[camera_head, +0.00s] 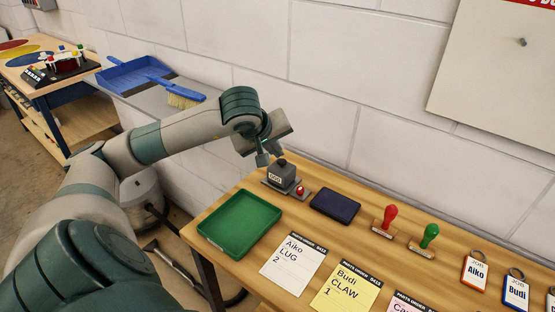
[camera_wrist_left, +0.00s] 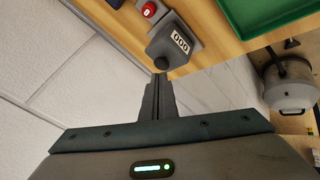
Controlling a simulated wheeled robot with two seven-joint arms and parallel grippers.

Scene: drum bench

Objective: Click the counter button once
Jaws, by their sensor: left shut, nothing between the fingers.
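The counter (camera_head: 281,173) is a small grey box on a grey base, standing on the wooden bench behind the green tray. Its display reads 000 in the left wrist view (camera_wrist_left: 180,43). A dark round knob (camera_wrist_left: 161,63) sticks out of the counter. A red button (camera_head: 300,191) sits on the base beside the box, and it also shows in the left wrist view (camera_wrist_left: 149,10). My left gripper (camera_head: 263,158) is shut and empty, just above and to the left of the counter. Its fingertips (camera_wrist_left: 159,75) appear close to the knob; I cannot tell whether they touch. My right gripper is out of view.
A green tray (camera_head: 240,222), a dark blue pad (camera_head: 335,206), a red stamp (camera_head: 386,220) and a green stamp (camera_head: 426,241) stand on the bench. Paper cards (camera_head: 293,262) lie in front. The white wall (camera_head: 330,100) is close behind.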

